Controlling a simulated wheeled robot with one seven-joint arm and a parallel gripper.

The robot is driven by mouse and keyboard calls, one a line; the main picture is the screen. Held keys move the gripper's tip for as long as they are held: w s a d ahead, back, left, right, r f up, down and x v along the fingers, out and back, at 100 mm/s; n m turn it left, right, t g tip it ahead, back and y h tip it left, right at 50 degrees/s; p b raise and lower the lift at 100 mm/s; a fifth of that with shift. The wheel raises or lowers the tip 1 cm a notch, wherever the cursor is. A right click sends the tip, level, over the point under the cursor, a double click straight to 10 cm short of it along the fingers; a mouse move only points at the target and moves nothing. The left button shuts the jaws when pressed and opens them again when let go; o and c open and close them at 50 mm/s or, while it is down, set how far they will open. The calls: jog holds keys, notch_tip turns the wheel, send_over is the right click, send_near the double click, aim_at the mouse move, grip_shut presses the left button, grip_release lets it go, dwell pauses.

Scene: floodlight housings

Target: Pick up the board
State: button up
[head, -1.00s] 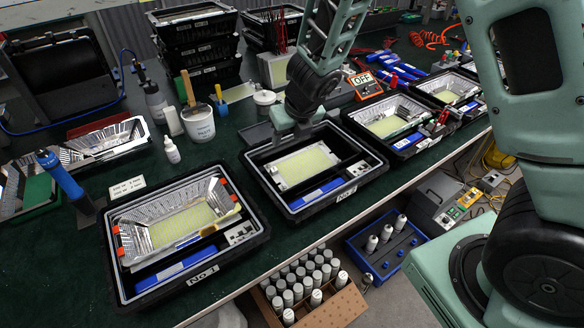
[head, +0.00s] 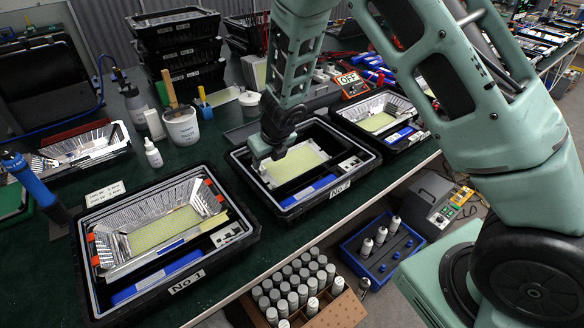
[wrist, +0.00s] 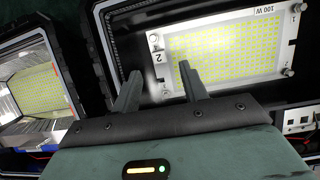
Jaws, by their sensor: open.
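The board (head: 303,164) is a pale plate with a yellow LED grid, lying in the black No 2 tray (head: 340,194). In the wrist view the board (wrist: 235,48) shows a "100 W" label, a "2" mark and screws at its corners. My gripper (head: 259,164) is over the left end of the board in the head view and hides part of that end. In the wrist view my gripper (wrist: 158,70) is open, with one finger over the board's near edge and the other beside its end.
The No 1 tray (head: 250,232) to the left holds a reflector housing with its own LED board (head: 165,228). A blue bar (head: 308,190) lies in the No 2 tray. Another housing tray (head: 412,137) stands to the right. A white tub (head: 182,128) and bottles stand behind.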

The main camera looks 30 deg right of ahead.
aim_at(263, 170)
jog(key=b+x, duration=0.1)
jog(key=x, duration=0.3)
jog(key=shift+a+f, duration=0.1)
jog(key=shift+f, duration=0.25)
grip_shut()
jog(key=shift+r, duration=0.1)
notch_tip(263, 170, up, 12)
jog(key=p, duration=1)
jog(key=shift+s+d+b, duration=0.7)
jog(key=shift+s+b, duration=1.25)
jog(key=shift+s, duration=1)
jog(key=shift+s+d+b, duration=0.7)
jog(key=shift+s+b, duration=1.25)
jog(key=shift+s, duration=0.95)
jog(key=shift+s+d+b, duration=0.7)
jog(key=shift+s+b, duration=1.25)
jog(key=shift+s, duration=1)
